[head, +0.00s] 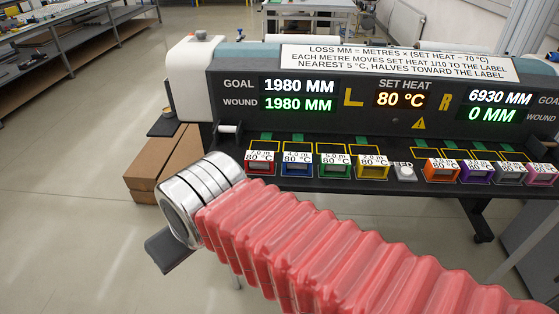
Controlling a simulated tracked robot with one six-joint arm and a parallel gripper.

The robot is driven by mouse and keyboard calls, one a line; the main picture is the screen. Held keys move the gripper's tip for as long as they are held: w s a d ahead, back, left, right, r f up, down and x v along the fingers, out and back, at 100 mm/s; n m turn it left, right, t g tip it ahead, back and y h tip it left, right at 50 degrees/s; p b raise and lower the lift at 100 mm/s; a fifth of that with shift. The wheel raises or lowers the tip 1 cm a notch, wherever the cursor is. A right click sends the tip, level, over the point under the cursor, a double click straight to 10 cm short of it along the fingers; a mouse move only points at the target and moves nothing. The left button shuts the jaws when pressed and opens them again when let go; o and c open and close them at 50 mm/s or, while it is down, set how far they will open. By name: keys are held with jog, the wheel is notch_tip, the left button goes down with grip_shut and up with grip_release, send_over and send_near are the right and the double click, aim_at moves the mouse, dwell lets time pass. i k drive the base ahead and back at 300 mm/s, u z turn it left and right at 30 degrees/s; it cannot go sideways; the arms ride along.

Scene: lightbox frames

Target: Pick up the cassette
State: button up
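Several cassettes stand in a row on the front ledge of a dark machine. On the left are a red cassette (261,168), a blue cassette (297,169), a green cassette (335,170) and a yellow cassette (372,171). On the right are an orange cassette (441,175), a purple cassette (477,177), a grey cassette (509,178) and a pinkish-red cassette (541,180). Their top labels read 80 °C where legible. Of my gripper (172,250), only a dark piece shows beyond my arm's metal end, left of and nearer than the cassettes. Its fingertips and opening are hidden.
The machine's panel (345,95) reads GOAL 1980 MM, WOUND 1980 MM, SET HEAT 80 °C, and on the right 6930 MM and 0 MM. A pale knob (404,173) sits between the cassette groups. Cardboard boxes (165,165) stand left; open floor (70,200) lies beyond.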

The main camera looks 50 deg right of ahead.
aim_at(256, 162)
jog(key=z, duration=0.55)
jog(key=i, duration=0.95)
jog(key=z, duration=0.05)
